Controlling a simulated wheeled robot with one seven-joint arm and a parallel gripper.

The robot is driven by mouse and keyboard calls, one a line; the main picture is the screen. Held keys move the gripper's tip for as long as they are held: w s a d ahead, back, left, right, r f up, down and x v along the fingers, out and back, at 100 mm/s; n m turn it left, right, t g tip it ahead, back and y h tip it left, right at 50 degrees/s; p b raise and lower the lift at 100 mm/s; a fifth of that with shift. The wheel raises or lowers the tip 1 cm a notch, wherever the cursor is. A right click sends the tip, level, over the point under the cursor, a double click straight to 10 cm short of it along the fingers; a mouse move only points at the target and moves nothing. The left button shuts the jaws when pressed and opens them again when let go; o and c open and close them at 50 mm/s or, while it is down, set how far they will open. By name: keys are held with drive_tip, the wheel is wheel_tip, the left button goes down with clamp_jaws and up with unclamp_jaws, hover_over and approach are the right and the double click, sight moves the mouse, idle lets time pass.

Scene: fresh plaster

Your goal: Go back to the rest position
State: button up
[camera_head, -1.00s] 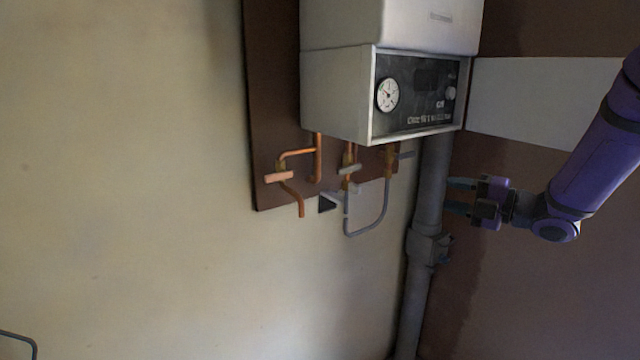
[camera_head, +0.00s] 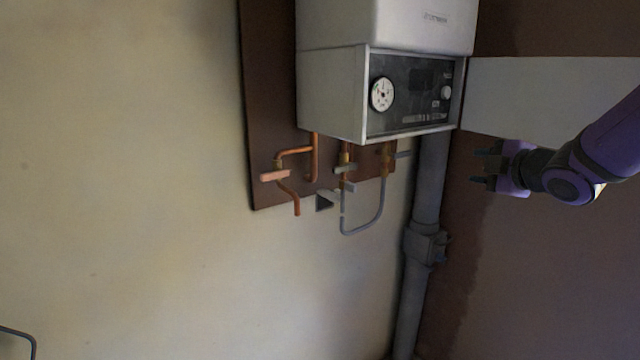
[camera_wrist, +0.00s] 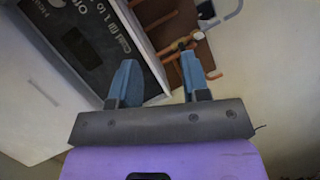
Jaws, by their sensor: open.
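My gripper (camera_head: 484,168) is at the right of the head view, on the end of my purple arm. It is open and empty, to the right of the grey vertical pipe and below the right part of the boiler. In the wrist view my gripper (camera_wrist: 157,82) shows two blue fingers spread apart with nothing between them. The boiler (camera_head: 330,95) is a white box with a dark front panel and a round gauge (camera_head: 382,94). Its dark panel (camera_wrist: 85,40) also shows at the upper left of the wrist view.
Copper pipes with valves (camera_head: 274,176) and a grey hose loop (camera_head: 362,230) hang below the boiler on a brown board (camera_head: 257,120). A thick grey pipe (camera_head: 430,180) runs down the wall corner.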

drive_tip(key=s+d+r+m+g+h, duration=0.1)
drive_tip(key=s+m+g+h, duration=0.15)
drive_tip(key=s+m, duration=0.35)
drive_tip(key=s+d+r+m+g+h, duration=0.1)
drive_tip(key=s+d+m+h, duration=0.1)
drive_tip(key=s+m+h, duration=0.3)
drive_tip(key=s+a+f+m+g+y, duration=0.1)
drive_tip(key=s+a+m+g, duration=0.1)
drive_tip(key=s, duration=0.7)
drive_tip(key=s+a+f+m+g+y, duration=0.2)
drive_tip(key=s+a+m+g, duration=0.1)
drive_tip(key=s, duration=0.6)
drive_tip(key=m+g, duration=0.1)
drive_tip(key=m, duration=0.1)
drive_tip(key=shift+s+m, duration=0.3)
drive_tip(key=shift+s, duration=0.1)
drive_tip(key=shift+d, duration=0.1)
drive_tip(key=shift+c, duration=0.2)
